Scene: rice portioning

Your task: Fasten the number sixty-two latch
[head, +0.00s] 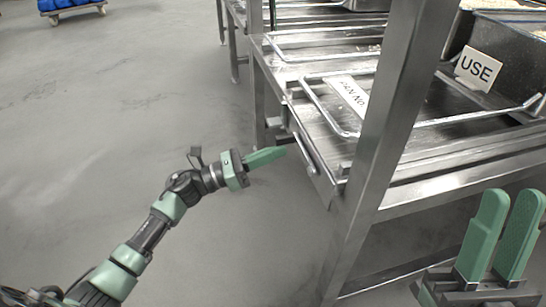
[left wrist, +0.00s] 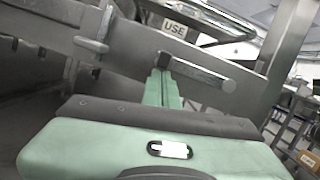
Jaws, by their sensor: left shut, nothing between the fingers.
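My left gripper (head: 283,152) is shut and empty, beside the front of the steel bench. In the left wrist view its closed fingertips (left wrist: 162,72) are at the left end of a grey bar (left wrist: 198,72) on a steel rail; I cannot tell whether they touch. The bar may be the latch, but I see no number sixty-two. A handle-like bar (head: 309,157) runs along the bench front in the head view. My right gripper (head: 515,192) is open and empty at the lower right.
A steel post (head: 385,125) stands between my grippers. Wire frames lie on the bench with a "PAN NO." card (head: 350,97). A "USE" card (head: 477,69) leans by a dark pan at the right. A blue load on a trolley (head: 72,10) is far left; the floor is clear.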

